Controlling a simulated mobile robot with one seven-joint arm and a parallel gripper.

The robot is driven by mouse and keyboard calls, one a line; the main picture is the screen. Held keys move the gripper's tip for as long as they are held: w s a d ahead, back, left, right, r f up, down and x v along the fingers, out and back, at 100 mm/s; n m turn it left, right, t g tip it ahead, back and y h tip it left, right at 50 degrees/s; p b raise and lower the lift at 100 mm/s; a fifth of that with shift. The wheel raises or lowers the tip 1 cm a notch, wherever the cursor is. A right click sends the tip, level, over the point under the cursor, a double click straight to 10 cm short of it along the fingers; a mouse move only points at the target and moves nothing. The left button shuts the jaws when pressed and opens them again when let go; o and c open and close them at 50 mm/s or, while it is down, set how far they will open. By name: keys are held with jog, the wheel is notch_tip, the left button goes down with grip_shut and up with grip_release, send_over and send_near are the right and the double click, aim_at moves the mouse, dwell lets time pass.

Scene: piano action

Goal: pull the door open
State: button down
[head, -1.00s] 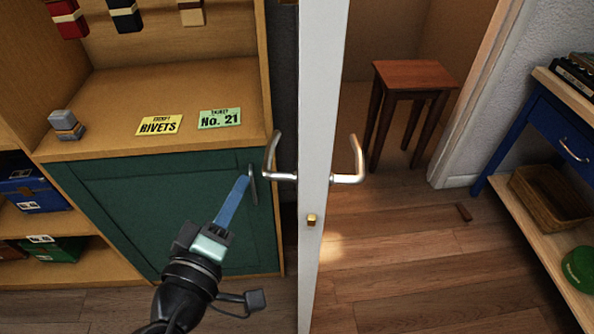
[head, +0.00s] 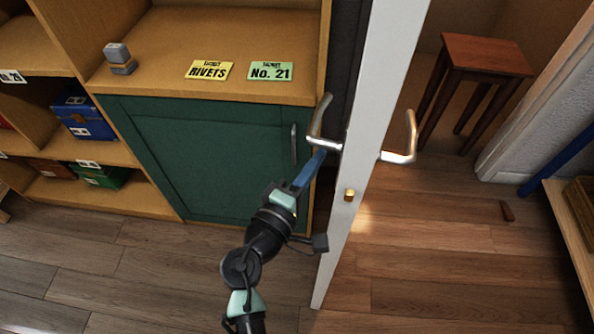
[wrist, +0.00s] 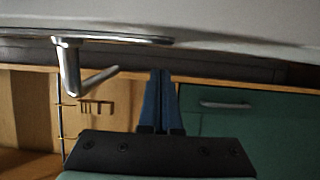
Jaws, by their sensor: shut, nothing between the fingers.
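The white door (head: 372,130) stands partly open, seen nearly edge-on in the head view. It has a silver lever handle (head: 325,143) on its left face and another lever (head: 398,157) on its right face. A small brass latch (head: 349,194) sits on its edge. My gripper (head: 318,158) has blue fingers, shut and empty, with the tips close to the left lever; I cannot tell whether they touch. In the wrist view the shut fingers (wrist: 160,90) point toward the door (wrist: 240,25), and the lever (wrist: 85,65) is to their left.
A wooden shelf unit (head: 205,75) with a green cabinet door (head: 210,160) stands left of the door. A wooden stool (head: 478,70) is in the room beyond. The floor at lower left is clear.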

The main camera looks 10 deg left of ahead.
jog(key=shift+s+d, duration=0.25)
jog(key=shift+d, duration=1.05)
